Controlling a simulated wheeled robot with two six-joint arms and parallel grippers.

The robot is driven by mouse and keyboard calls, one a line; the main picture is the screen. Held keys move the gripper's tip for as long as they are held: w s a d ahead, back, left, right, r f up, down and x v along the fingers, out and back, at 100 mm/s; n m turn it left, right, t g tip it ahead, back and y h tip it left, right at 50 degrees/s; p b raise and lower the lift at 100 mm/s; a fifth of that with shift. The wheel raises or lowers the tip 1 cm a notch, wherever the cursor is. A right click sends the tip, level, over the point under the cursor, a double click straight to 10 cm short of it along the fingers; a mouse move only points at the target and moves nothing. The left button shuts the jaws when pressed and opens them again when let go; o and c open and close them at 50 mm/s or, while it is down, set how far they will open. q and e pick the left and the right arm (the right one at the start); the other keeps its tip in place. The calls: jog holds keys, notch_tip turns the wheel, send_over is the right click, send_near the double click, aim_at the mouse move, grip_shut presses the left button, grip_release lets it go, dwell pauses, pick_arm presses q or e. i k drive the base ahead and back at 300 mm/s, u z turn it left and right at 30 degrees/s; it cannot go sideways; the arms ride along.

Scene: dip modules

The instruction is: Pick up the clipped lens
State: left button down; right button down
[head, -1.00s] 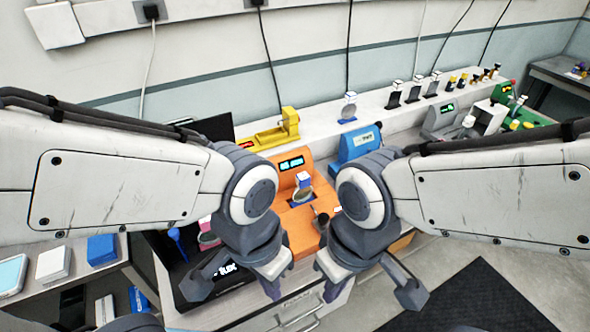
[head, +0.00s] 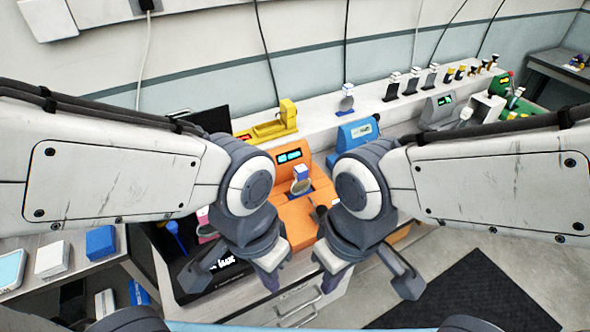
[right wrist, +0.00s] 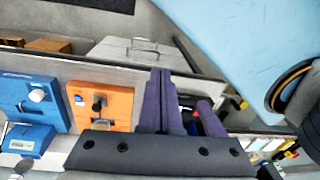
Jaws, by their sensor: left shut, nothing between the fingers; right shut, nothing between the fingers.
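A round lens in a white-and-blue clip (head: 300,183) stands on the orange machine (head: 296,215), between my two arms. Similar clipped lenses show on the back shelf (head: 347,100) and beside a pink piece (head: 207,226) at the left; I cannot tell which one is meant. My left gripper (head: 268,279) is shut and empty, hanging in front of the orange machine, its fingers mostly hidden by its wrist. My right gripper is shut and empty; its purple fingers (right wrist: 161,75) show together in the right wrist view, apart from any lens.
A blue machine (head: 358,138) stands right of the orange one, a yellow device (head: 268,128) behind. A black panel (head: 215,277) lies at the left front. Several small holders line the back shelf (head: 320,108). A drawer handle (head: 300,303) is below the bench edge.

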aim_at(300, 187)
jog(key=z, duration=1.95)
jog(key=i, duration=1.3)
jog(key=u, duration=4)
